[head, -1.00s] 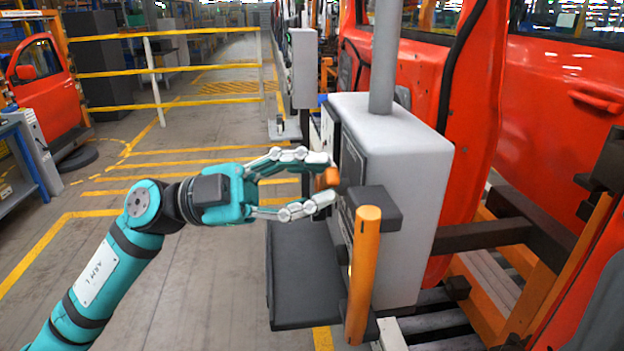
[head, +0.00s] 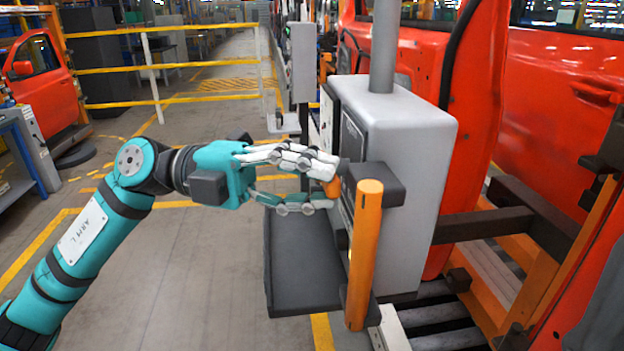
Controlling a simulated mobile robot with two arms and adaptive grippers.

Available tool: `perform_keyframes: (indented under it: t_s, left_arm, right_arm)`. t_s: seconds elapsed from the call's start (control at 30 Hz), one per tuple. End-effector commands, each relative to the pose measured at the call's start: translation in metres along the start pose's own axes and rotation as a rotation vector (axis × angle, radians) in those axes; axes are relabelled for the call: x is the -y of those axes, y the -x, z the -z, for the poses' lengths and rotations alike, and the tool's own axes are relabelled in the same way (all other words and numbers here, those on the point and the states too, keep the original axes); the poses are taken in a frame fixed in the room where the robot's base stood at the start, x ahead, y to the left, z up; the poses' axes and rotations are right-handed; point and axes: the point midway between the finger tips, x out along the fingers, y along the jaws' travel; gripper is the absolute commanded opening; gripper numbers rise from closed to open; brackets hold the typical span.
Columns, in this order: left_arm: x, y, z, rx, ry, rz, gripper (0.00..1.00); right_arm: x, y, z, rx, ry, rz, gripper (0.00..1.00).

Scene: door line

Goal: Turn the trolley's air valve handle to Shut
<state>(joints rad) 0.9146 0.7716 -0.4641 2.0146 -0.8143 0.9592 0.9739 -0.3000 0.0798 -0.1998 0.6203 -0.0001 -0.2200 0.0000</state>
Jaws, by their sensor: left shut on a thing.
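The trolley's grey box (head: 415,165) stands right of centre on a grey post. A small orange handle (head: 332,187) sticks out from the box's left face; it looks like the air valve handle, and its markings cannot be seen from here. My left gripper (head: 328,184) reaches in from the left, with its fingers closed around the orange handle. The fingers hide most of the handle. My right gripper is not in the view.
A thick upright orange grab bar (head: 364,255) on dark brackets stands just right of my fingers. A dark tray (head: 300,262) hangs below them. Red car doors (head: 565,110) on a rack fill the right side.

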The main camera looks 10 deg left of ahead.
Motion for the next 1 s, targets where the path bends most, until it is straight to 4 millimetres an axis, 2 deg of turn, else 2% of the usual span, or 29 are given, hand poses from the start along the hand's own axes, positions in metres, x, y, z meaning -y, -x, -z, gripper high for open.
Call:
perform_keyframes:
  t_s: [0.3, 0.77, 0.8, 0.93, 1.0]
  left_arm:
    - [-0.0044, 0.0001, -0.0002, 0.0, -0.089, -0.039, 0.0]
    - [-0.0052, 0.0, -0.0002, 0.0, -0.101, -0.045, 0.0]
    - [-0.0053, 0.0, -0.0002, 0.0, -0.101, -0.045, 0.26]
    - [-0.0051, 0.0, -0.0001, 0.0, -0.1, -0.044, 0.43]
    - [-0.0048, 0.0, -0.0001, 0.0, -0.1, -0.043, 0.44]
  right_arm:
    - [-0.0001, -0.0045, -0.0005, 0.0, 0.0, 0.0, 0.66]
    - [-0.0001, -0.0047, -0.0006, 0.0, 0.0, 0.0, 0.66]
    - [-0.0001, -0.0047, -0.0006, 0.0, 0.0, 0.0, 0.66]
    - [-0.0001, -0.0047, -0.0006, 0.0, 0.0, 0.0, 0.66]
    - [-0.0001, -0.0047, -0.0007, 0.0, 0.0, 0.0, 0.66]
